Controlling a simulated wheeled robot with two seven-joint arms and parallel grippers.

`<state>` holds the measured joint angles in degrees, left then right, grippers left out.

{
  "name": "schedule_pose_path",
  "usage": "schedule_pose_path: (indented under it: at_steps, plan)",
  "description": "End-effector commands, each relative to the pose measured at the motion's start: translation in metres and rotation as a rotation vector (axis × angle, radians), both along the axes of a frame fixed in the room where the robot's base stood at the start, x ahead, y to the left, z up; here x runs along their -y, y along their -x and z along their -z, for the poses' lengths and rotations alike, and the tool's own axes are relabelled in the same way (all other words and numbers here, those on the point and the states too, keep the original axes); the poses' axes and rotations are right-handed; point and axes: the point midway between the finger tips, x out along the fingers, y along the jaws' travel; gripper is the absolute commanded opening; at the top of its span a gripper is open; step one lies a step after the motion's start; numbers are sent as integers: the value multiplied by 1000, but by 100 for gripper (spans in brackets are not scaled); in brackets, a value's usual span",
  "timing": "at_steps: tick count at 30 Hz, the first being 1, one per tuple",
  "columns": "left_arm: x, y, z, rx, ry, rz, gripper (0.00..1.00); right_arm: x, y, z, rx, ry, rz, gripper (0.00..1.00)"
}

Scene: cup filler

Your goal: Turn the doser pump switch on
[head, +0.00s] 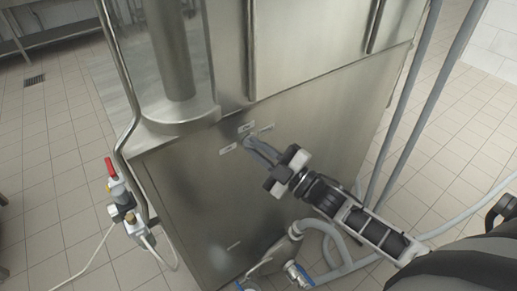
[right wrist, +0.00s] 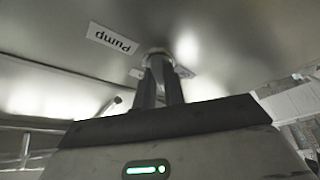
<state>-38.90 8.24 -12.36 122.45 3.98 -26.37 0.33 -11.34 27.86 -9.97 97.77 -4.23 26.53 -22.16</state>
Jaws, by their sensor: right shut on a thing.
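The doser pump switch is a small round metal knob (right wrist: 156,53) on the steel front panel (head: 190,195) of the machine. A white label reading "pump" (right wrist: 113,39), upside down in the right wrist view, sits beside it. My right gripper (head: 252,145) reaches in from the lower right, with its fingertips at the panel. In the right wrist view its two fingers (right wrist: 160,75) are close together and shut on the knob. The fingers hide much of the knob, so I cannot tell its turn position. My left gripper is out of view.
Small white labels (head: 228,148) surround the switch. A red-handled valve (head: 111,167) with a pipe stands left of the machine. Hoses and a blue-handled valve (head: 300,274) lie below my right arm. Grey pipes (head: 410,110) rise at the right.

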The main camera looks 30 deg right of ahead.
Motion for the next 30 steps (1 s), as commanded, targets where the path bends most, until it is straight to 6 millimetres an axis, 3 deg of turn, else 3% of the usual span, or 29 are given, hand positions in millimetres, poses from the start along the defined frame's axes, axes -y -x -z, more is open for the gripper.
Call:
schedule_pose_path:
  at_steps: [18, 30]
  plan:
    - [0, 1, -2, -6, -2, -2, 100, -3, 0, 3, -84, -572, 4, 0]
    - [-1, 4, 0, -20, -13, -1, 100, -4, 1, 3, -118, -812, 4, 0]
